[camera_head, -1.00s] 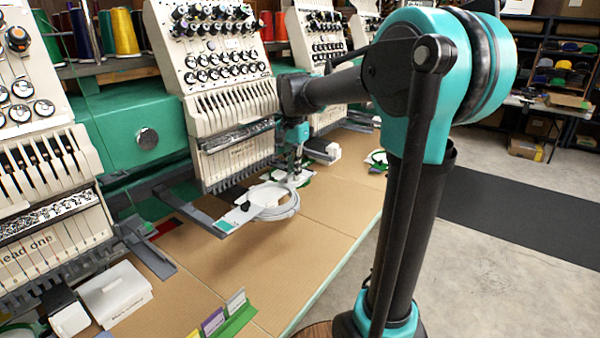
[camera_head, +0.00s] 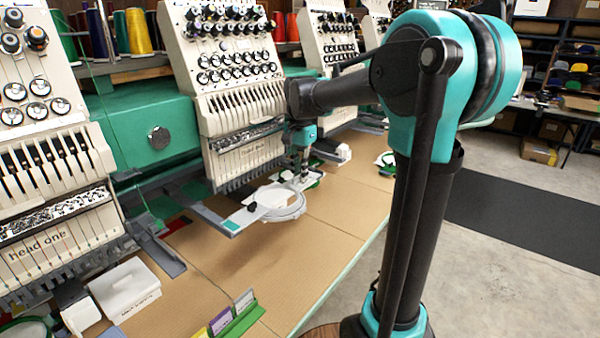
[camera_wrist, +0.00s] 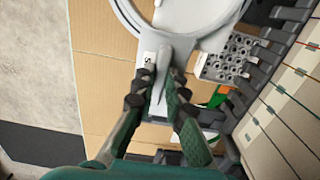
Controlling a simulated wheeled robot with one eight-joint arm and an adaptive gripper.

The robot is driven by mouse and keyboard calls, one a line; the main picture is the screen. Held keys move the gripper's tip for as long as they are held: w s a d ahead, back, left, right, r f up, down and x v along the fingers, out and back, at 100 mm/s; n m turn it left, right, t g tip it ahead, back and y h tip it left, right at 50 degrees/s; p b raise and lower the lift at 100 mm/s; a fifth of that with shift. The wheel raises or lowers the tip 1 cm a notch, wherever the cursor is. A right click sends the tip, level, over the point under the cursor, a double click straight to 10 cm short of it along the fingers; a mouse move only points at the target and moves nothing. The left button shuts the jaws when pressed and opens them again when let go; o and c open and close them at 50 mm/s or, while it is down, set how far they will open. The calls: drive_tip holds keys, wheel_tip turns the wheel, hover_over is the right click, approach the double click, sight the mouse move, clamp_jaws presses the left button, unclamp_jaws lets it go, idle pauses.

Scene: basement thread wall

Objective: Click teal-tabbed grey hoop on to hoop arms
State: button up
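The grey hoop (camera_head: 298,210), with pale material inside, is level in front of the middle embroidery head. Its left bracket with a black knob overlaps the end of a grey hoop arm (camera_head: 210,214); I cannot tell whether it is clicked in. A teal tab (camera_head: 231,226) shows at that outer end. My gripper (camera_head: 303,176) is at the hoop's right side. In the wrist view, my gripper's fingers (camera_wrist: 160,92) close around the hoop's narrow grey bracket, beside a small white label. The hoop ring (camera_wrist: 133,18) is beyond them. The right arm joint is hidden by my gripper.
The head's needle bars hang just behind the hoop. Another head (camera_head: 45,200) stands left. A white lidded box (camera_head: 125,288) and coloured cards in a green holder (camera_head: 238,318) are on the tan table (camera_head: 270,265). The table's front middle is clear.

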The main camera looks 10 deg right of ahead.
drive_tip(key=o, duration=0.5)
drive_tip(key=shift+r, duration=0.1)
